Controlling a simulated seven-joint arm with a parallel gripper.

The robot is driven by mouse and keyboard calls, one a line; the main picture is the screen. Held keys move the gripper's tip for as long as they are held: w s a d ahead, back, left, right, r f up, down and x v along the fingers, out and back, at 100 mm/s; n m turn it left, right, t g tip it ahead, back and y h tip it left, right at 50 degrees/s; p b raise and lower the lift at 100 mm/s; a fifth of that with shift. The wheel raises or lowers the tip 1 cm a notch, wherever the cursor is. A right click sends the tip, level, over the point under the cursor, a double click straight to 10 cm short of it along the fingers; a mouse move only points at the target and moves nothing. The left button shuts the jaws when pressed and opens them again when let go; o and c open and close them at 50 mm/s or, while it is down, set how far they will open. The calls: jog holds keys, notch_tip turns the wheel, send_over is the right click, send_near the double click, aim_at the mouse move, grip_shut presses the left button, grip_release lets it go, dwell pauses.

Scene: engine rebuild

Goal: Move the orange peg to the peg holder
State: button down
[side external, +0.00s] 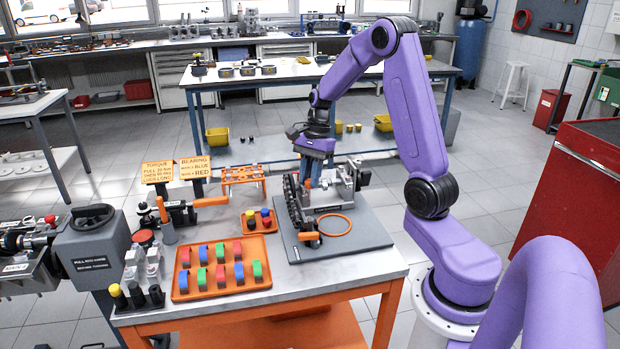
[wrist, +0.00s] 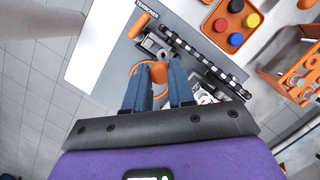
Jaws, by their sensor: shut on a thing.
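My gripper (side external: 312,182) reaches down over the grey engine fixture, its blue fingers close to the metal parts. In the wrist view, the orange peg (wrist: 158,73) shows as a small orange piece between the fingertips (wrist: 158,80), and my gripper is shut on it. Most of the peg is hidden by the fingers, and I cannot tell whether it still touches the fixture. An orange rack (side external: 243,177), which may be the peg holder, stands at the back of the table, left of the fixture.
The grey base plate (side external: 370,235) carries a dark chain-like part (side external: 293,203) and a loose-looking orange ring (side external: 335,225). An orange tray of coloured blocks (side external: 222,267) and a small tray of caps (side external: 259,220) lie left of it. Two signs (side external: 158,172) stand at the back left.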

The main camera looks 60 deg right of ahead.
notch_tip(320, 180, up, 4)
jog(key=shift+r, duration=0.2)
jog(key=shift+w+a+r, duration=0.2)
jog(key=shift+w+a, duration=0.2)
jog(key=shift+w, duration=0.05)
jog(key=w+a, duration=0.8)
jog(key=a, duration=0.1)
send_over(152, 290)
notch_tip(152, 290, down, 12)
jog(key=d, duration=0.1)
jog(key=shift+f, duration=0.15)
jog(key=shift+f, duration=2.15)
dwell(1.1)
jog(key=c, duration=1.2)
grip_release()
